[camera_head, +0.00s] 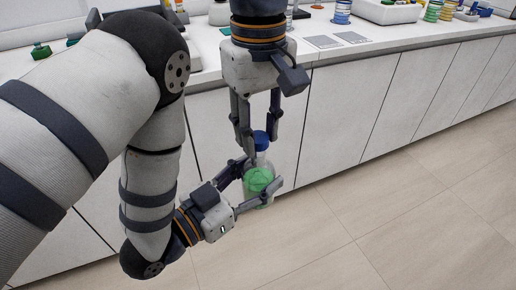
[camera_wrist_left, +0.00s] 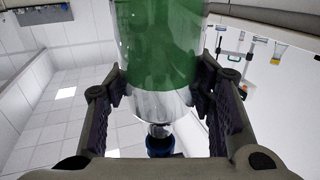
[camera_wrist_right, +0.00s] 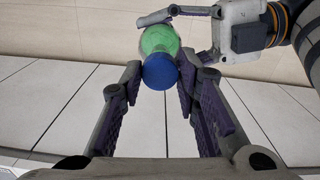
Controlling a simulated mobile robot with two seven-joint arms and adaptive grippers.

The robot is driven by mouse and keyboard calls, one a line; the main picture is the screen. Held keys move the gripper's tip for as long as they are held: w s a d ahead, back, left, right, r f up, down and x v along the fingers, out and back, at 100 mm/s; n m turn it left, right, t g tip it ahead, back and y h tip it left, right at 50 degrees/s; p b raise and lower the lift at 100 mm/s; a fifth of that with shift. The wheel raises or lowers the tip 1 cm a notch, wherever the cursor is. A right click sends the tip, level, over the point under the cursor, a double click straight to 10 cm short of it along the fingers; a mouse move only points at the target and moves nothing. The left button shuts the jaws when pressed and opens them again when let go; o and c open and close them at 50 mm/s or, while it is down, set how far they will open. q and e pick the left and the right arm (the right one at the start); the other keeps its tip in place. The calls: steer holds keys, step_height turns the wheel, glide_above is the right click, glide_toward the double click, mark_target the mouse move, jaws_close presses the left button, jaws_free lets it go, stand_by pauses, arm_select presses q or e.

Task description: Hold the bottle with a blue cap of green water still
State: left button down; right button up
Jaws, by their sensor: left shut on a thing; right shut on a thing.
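A clear bottle of green water (camera_head: 258,181) with a blue cap (camera_head: 261,140) is held in the air, upright, in front of the white cabinets. My left gripper (camera_head: 259,178) is shut around the bottle's body from the side. In the left wrist view the bottle (camera_wrist_left: 165,45) fills the space between the fingers, and its cap (camera_wrist_left: 160,146) shows below. My right gripper (camera_head: 261,138) comes from above and is shut on the cap. In the right wrist view the cap (camera_wrist_right: 160,72) sits between the fingertips, with the green body (camera_wrist_right: 160,41) beyond it.
A long white counter (camera_head: 400,37) over white cabinets (camera_head: 345,105) runs behind the grippers. Flat grey plates (camera_head: 322,41) and several small coloured items stand on it. The tiled floor (camera_head: 390,215) at the right is clear.

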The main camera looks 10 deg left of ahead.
mark_target(258, 178)
steer(key=shift+f, duration=0.9)
steer(key=shift+f, duration=0.6)
